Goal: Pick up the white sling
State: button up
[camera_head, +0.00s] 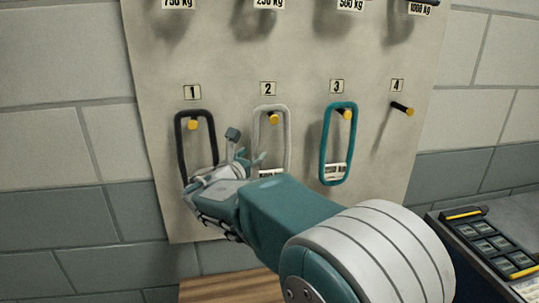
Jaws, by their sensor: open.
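The white sling (287,139) is a pale loop hanging on the yellow-tipped peg under the label 2, on a light wall board. My arm hides its lower part. My gripper (246,146) is open and empty, just left of the white sling, between it and the black sling. Its fingers point up toward the board. I cannot tell whether a finger touches the white sling.
A black sling (179,140) hangs on peg 1 and a teal sling (324,146) on peg 3. Peg 4 (402,108) is bare. Weight labels line the top of the board (230,60). A bench with a dark case (487,240) stands at lower right.

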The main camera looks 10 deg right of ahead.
jog(key=shift+x, duration=1.1)
grip_shut()
jog(key=shift+s+r, duration=0.1)
jog(key=shift+r, duration=0.05)
